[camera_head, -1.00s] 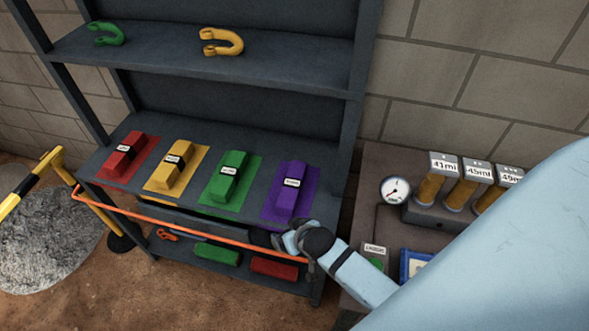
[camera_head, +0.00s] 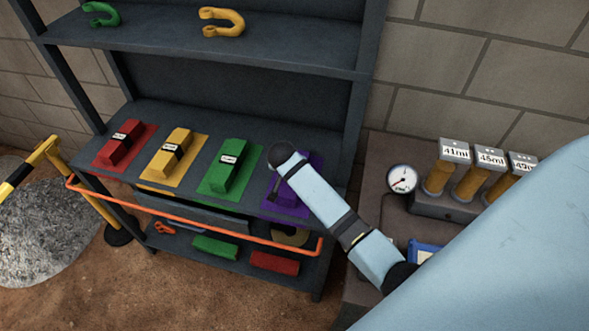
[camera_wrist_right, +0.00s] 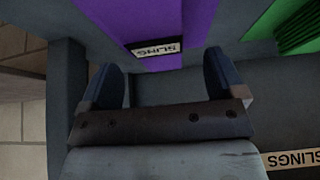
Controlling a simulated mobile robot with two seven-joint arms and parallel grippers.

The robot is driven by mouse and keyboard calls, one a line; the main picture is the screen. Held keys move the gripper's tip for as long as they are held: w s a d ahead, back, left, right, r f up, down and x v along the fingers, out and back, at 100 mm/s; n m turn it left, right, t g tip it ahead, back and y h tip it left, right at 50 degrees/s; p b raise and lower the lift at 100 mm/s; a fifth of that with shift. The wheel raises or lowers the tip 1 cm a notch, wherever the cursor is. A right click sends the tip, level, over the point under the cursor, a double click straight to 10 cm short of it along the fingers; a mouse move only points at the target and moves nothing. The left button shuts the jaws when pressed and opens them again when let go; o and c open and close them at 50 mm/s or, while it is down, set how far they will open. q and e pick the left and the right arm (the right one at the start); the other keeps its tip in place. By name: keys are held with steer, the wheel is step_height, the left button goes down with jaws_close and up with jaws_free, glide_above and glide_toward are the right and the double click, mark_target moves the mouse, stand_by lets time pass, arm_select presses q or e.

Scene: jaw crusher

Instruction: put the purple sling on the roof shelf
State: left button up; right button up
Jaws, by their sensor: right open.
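The purple sling (camera_wrist_right: 150,22) is a folded block with a white "SLING" label, on the middle shelf. In the head view my right arm covers most of it, and only its purple mat (camera_head: 313,163) and edges show. My right gripper (camera_wrist_right: 165,75) is open, with one finger on each side of the sling's labelled end in the right wrist view; I cannot tell whether they touch it. The roof shelf is not clearly identifiable; an upper shelf (camera_head: 290,55) holds a green shackle (camera_head: 103,14) and a yellow shackle (camera_head: 222,20). My left gripper is out of view.
Red (camera_head: 122,143), yellow (camera_head: 173,156) and green (camera_head: 228,165) slings lie on mats left of the purple one. An orange rail (camera_head: 190,222) runs along the shelf front. Right of the rack stand a gauge (camera_head: 401,179) and labelled cylinders (camera_head: 452,165).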

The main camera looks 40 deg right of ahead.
steer(key=shift+s+p+x, duration=0.1)
steer(key=shift+p+x, duration=0.1)
steer(key=shift+x, duration=1.4)
steer(key=shift+s+p+x, duration=0.15)
steer(key=shift+x, duration=1.4)
steer(key=shift+a, duration=0.1)
steer(key=shift+c, duration=0.4)
steer(key=c, duration=1.1)
steer(key=shift+c, duration=1.1)
steer(key=shift+r, duration=0.1)
